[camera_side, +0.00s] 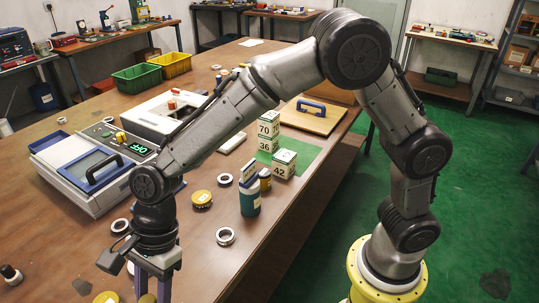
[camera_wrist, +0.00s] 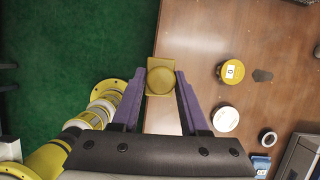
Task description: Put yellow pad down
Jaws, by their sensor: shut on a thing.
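The yellow pad (camera_wrist: 160,79), a square block with a round face, is between the fingertips of my gripper (camera_wrist: 160,82). The gripper is shut on it. In the wrist view it overlaps the line between table edge and green floor; its height above the table cannot be told. In the side view my gripper (camera_side: 155,284) points down at the bottom edge of the picture.
The wooden table (camera_wrist: 205,20) has a yellow tin (camera_wrist: 232,71), a white disc (camera_wrist: 226,118), a dark hexagonal piece (camera_wrist: 262,75) and a metal ring (camera_wrist: 268,138) to the pad's right. Labelled boxes (camera_side: 268,125) sit on a green mat.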

